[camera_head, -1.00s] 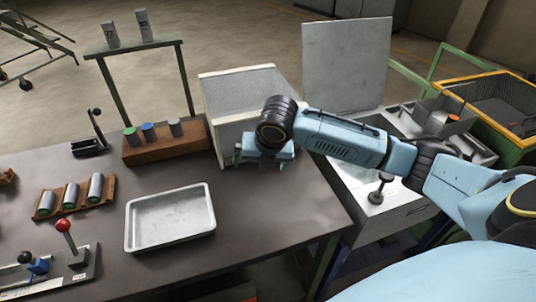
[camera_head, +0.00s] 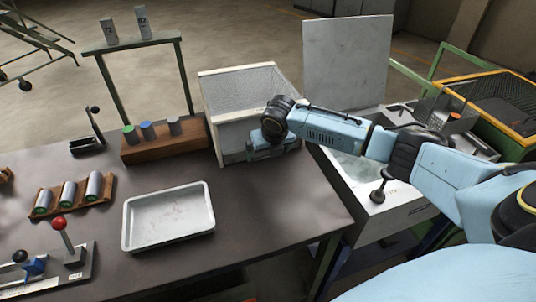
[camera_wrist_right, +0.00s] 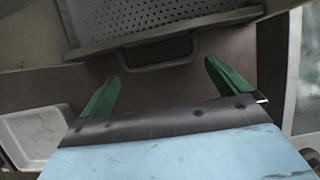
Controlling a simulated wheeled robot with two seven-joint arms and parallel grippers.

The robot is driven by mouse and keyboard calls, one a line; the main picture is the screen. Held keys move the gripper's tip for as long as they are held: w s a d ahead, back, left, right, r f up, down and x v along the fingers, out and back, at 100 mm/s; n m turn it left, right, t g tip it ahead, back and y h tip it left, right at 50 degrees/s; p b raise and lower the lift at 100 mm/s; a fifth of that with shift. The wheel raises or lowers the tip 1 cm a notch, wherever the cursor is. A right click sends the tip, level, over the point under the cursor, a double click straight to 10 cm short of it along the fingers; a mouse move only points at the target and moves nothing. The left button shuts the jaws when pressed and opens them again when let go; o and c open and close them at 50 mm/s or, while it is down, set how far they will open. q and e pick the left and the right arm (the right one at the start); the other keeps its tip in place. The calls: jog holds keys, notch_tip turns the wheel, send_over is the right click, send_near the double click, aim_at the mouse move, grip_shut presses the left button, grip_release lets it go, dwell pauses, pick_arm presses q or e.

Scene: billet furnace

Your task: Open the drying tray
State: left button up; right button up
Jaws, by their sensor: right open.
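The drying tray (camera_wrist_right: 165,32) shows in the right wrist view as a perforated grey metal tray with a bar handle (camera_wrist_right: 160,60) on its front edge. In the head view its pale box-shaped housing (camera_head: 222,100) with mesh stands at the back edge of the table. My right gripper (camera_head: 266,148) is low against the box's near side, partly hidden by its own wrist. In the right wrist view its two green fingers (camera_wrist_right: 161,72) are spread apart, with the handle ahead of and between their tips. Nothing is held; contact with the handle cannot be told. My left gripper is out of view.
An empty pale metal pan (camera_head: 168,240) lies on the dark table, left of my right gripper. A wooden block (camera_head: 165,143) with several cylinders stands left of the box. A red-knobbed lever (camera_head: 62,230) is at front left. A sink-like basin (camera_head: 400,205) stands right of the table.

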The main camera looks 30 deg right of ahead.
jog(key=shift+x, duration=0.9)
